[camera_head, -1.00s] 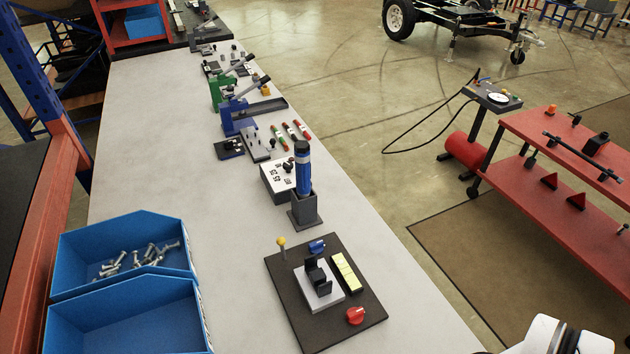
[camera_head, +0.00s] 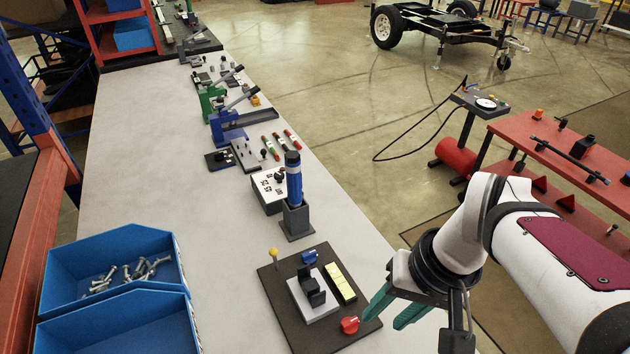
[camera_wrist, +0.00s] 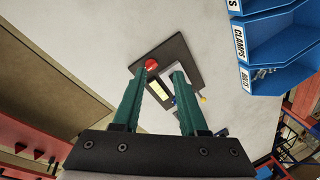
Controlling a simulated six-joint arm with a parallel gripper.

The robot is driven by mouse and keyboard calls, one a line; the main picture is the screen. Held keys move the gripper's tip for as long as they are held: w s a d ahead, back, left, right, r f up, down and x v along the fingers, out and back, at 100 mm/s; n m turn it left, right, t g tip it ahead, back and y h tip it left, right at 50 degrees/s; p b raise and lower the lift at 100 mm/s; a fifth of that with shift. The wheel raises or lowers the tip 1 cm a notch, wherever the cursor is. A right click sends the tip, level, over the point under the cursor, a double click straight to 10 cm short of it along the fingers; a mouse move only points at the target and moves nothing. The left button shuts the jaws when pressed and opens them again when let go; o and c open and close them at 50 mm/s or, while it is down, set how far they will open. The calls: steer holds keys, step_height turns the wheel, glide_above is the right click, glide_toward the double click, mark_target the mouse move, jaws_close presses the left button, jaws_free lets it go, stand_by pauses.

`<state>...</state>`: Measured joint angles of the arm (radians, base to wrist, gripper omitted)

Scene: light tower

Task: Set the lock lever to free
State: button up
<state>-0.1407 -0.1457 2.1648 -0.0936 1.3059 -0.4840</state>
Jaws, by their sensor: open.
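A dark board (camera_head: 292,330) lies on the bench. A thin upright lever with a yellow ball tip (camera_head: 273,252) stands at its far left corner; it is probably the lock lever, but no marking is readable. The board also carries a blue knob (camera_head: 309,257), a red knob (camera_head: 350,324), a pale yellow strip (camera_head: 341,283) and a black block on a grey plate (camera_head: 322,309). My gripper (camera_head: 388,316) is open and empty, right of the board near the red knob. In the wrist view, the red knob (camera_wrist: 151,64) and yellow tip (camera_wrist: 203,98) show beyond the teal fingers.
A grey holder with a blue cylinder (camera_head: 293,178) stands just beyond the board. Blue bins (camera_head: 110,262), one with bolts, sit at the left. The bench (camera_head: 220,290) is clear between bins and board. A red cart (camera_head: 545,140) stands off the bench at right.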

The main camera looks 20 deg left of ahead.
steer(key=w+a+f+n+y, duration=0.1)
steer(key=w+a+f+n, duration=0.2)
steer(key=w+a+n, duration=0.7)
steer(key=n+y, duration=0.1)
steer(key=n, duration=0.3)
glide_toward(274, 259)
steer(key=x, duration=1.1)
steer(key=shift+w+d+f, duration=0.1)
steer(key=shift+d+f, duration=0.1)
jaws_close()
steer(key=shift+w+a+r, duration=0.15)
steer(key=shift+r, duration=0.15)
